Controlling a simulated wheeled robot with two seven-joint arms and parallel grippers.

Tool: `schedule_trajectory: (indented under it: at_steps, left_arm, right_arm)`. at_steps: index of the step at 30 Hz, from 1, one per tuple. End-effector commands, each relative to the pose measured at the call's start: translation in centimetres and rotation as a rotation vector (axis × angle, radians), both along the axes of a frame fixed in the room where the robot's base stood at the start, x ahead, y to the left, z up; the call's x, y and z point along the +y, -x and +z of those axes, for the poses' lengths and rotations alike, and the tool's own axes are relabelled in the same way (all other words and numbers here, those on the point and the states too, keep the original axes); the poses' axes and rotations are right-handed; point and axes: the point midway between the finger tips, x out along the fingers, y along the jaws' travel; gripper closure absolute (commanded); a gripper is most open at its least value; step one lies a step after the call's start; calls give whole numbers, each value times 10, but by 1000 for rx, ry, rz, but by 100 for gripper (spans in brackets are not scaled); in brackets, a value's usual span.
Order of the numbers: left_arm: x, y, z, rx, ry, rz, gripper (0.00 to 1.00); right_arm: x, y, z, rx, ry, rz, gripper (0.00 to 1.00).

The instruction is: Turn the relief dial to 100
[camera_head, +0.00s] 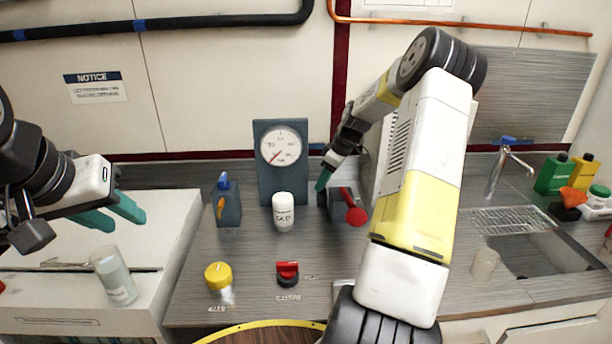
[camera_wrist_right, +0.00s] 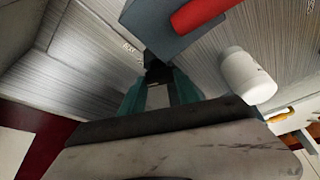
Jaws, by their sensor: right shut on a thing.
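My right gripper (camera_head: 322,182) reaches down at the back of the counter, just left of the grey box with the red lever. In the right wrist view its teal fingers (camera_wrist_right: 157,84) are shut on a small dark knob-like part (camera_wrist_right: 154,64), with a small printed label beside it. The fingers hide much of this part, and I cannot read a setting on it or confirm that it is the relief dial. A round white gauge (camera_head: 281,147) on a dark upright panel has its red needle pointing lower left. My left gripper (camera_head: 118,212) is open and empty at the left.
The red lever (camera_head: 355,211) on its grey box is close to my right gripper. A white bottle (camera_head: 283,211), a block with tools (camera_head: 228,205), a yellow knob (camera_head: 217,275) and a red knob (camera_head: 288,273) stand left and in front. A sink (camera_head: 552,255) is at right.

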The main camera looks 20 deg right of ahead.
Motion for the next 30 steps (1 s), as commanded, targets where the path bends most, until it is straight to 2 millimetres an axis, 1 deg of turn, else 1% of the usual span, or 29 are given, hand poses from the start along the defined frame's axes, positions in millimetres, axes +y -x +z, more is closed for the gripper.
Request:
schedule_trajectory:
  at_steps: [9, 15, 22, 30]
  left_arm:
    - [0, 0, 0, 0, 0, 0, 64]
    - [0, 0, 0, 0, 0, 0, 64]
    - [0, 0, 0, 0, 0, 0, 64]
    - [0, 0, 0, 0, 0, 0, 64]
  right_arm:
    - [-2, -2, -1, 0, 1, 274, 100]
    - [-3, -2, -1, 1, 0, 401, 100]
    - [-3, -2, -1, 1, 2, 489, 100]
    - [-3, -3, -1, 1, 3, 521, 100]
